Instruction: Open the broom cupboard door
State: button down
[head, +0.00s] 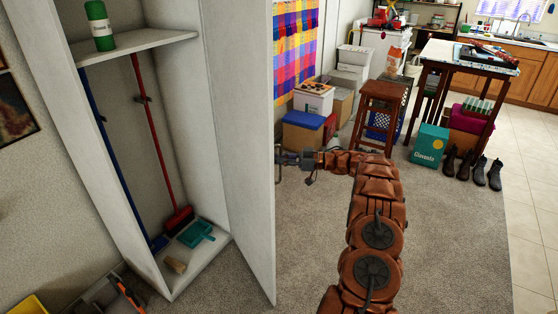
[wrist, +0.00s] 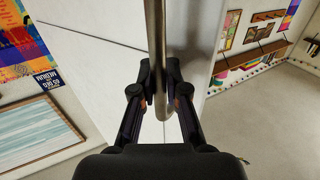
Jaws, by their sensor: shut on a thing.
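The broom cupboard (head: 180,120) is tall and white and stands open at the left in the head view. Its door (head: 245,130) is swung well outward, with its edge toward the middle of the picture. My gripper (head: 288,158) is at the far side of the door edge, partly hidden there. In the wrist view my gripper (wrist: 160,88) is shut on the door handle (wrist: 155,45), a vertical metal bar between the two fingers. The white door face (wrist: 95,50) is right behind the bar.
Inside the cupboard are a red broom (head: 180,218), a blue-handled broom (head: 95,105), a teal dustpan (head: 195,234) and a green canister (head: 100,27). A wooden stool (head: 383,95) and boxes (head: 303,132) stand beyond my arm.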

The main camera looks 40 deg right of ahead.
jog(key=c, duration=1.2)
grip_release()
jog(key=shift+v, duration=6.05)
jog(key=shift+c, duration=0.2)
